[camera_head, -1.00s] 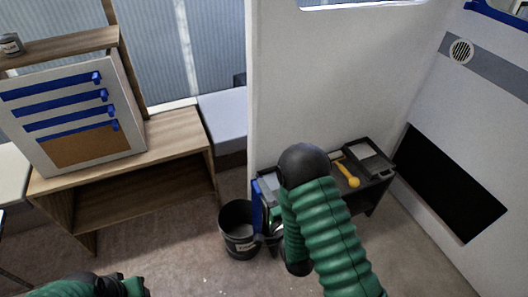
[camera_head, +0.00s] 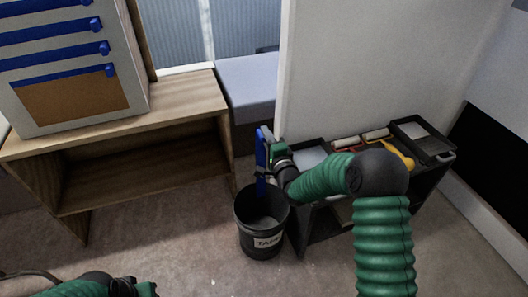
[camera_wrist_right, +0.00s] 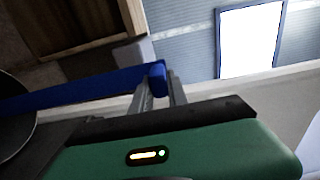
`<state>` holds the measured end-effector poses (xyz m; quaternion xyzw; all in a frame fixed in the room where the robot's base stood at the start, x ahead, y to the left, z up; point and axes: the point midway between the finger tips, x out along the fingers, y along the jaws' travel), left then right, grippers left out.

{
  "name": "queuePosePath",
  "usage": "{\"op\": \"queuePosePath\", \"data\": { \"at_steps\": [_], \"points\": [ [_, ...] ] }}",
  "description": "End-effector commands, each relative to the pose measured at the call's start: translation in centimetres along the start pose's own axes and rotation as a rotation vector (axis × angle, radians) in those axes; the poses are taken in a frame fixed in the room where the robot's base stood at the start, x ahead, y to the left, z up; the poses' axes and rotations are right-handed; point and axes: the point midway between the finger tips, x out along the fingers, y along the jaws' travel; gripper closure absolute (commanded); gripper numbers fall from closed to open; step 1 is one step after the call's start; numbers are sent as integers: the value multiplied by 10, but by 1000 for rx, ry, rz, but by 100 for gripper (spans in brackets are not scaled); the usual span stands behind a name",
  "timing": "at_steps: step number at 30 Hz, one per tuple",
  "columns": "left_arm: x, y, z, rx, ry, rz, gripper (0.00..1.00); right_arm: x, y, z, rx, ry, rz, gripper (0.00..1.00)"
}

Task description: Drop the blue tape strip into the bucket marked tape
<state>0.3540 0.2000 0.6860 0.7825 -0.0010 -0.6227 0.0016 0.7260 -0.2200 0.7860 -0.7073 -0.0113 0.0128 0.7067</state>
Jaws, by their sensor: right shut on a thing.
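The blue tape strip (camera_head: 261,165) hangs upright from my right gripper (camera_head: 266,143) in the head view. My right gripper is shut on the strip's upper end. The black bucket marked TAPE (camera_head: 251,243) stands on the floor, and the strip's lower end appears over its mouth near the back rim; I cannot tell whether it is inside. In the right wrist view the strip (camera_wrist_right: 80,88) runs left from the fingertips (camera_wrist_right: 160,85), and a dark round shape at the left edge appears to be the bucket. Part of my left arm (camera_head: 110,286) shows at the bottom; its jaws are unclear.
A low dark stand (camera_head: 430,185) right of the bucket holds trays, rollers and a yellow tool (camera_head: 397,154). A wooden bench (camera_head: 180,117) at left carries a white panel with several blue strips (camera_head: 50,50). Floor in front of the bucket is clear.

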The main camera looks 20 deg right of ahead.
Motion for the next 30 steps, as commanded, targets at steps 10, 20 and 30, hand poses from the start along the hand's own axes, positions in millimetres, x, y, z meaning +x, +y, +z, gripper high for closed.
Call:
{"op": "queuePosePath", "data": {
  "at_steps": [10, 20, 30],
  "points": [
    [52, 0, 12, 1, 1, 0, 64, 2, 68, 3, -4, -2, 4, 100],
    [110, 0, 26, 0, 0, 0, 64, 1, 148, 2, -2, -1, 2, 100],
    [172, 0, 40, 0, 0, 0, 64, 1, 230, 2, -3, -1, 2, 100]
  ]
}}
